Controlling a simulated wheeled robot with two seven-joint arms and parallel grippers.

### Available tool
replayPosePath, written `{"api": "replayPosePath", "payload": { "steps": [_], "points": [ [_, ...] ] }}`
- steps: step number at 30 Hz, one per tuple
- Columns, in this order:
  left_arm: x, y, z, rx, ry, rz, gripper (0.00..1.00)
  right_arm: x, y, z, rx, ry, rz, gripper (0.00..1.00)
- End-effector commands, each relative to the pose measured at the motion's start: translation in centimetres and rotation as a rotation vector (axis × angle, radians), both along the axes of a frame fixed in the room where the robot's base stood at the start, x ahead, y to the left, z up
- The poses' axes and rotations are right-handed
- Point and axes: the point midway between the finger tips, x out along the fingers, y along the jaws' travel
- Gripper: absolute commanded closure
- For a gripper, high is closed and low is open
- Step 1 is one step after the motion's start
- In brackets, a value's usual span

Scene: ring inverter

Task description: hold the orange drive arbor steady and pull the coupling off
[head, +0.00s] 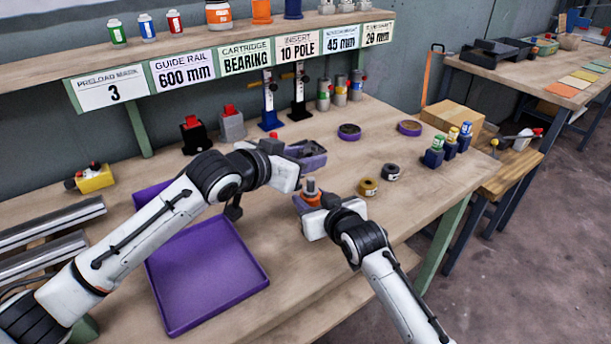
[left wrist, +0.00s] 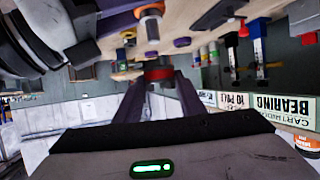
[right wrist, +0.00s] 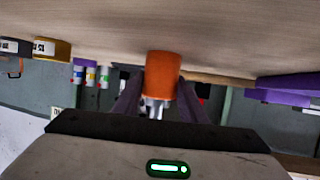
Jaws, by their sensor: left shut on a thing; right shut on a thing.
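The orange drive arbor (head: 311,198) stands low over the bench, its grey shaft end pointing up in the head view. My right gripper (head: 308,203) is shut around its orange body, which fills the jaws in the right wrist view (right wrist: 162,74). My left gripper (head: 308,151) is shut on a dark part with a red band (left wrist: 158,72), which looks like the coupling. It is behind the arbor in the head view and apart from it. The arbor also shows in the left wrist view (left wrist: 150,12). My left fingers hide much of the coupling.
A purple tray (head: 205,280) lies left of the arbor, partly under my left arm. Purple rings (head: 349,131) and gold and dark rolls (head: 368,187) lie to the right. A labelled shelf (head: 245,58) runs along the back. Bench surface between the rolls and rings is clear.

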Motion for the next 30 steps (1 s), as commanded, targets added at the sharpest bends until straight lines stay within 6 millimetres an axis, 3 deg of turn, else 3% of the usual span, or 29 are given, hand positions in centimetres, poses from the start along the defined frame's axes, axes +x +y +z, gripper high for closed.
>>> {"api": "replayPosePath", "payload": {
  "steps": [1,6,14,15,18,19,30],
  "points": [
    [0.0,-0.1,1.1,-0.003,-0.005,-0.001,0.94,0.0,-0.1,-0.2,-0.003,0.002,-0.001,0.96],
    [0.0,-0.1,2.7,-0.002,-0.003,-0.002,0.94,0.0,-0.1,-0.2,-0.004,0.002,-0.001,0.96],
    [0.0,-0.1,2.9,-0.002,-0.003,-0.002,0.94,0.0,-0.1,-0.2,-0.004,0.002,-0.001,0.96],
    [0.0,-0.1,2.9,-0.002,-0.003,-0.002,0.94,0.0,-0.1,-0.2,-0.004,0.002,-0.001,0.6],
    [0.0,-0.1,2.9,-0.002,-0.003,-0.002,0.94,0.0,-0.1,-0.1,-0.002,0.002,-0.001,0.44],
    [0.0,-0.1,2.9,-0.002,-0.003,-0.002,0.94,0.0,-0.1,-0.1,-0.002,0.002,-0.001,0.4],
    [0.0,-0.1,2.9,-0.002,-0.003,-0.002,0.94,-0.3,-0.2,0.1,0.0,0.0,0.0,0.4]
  ]
}}
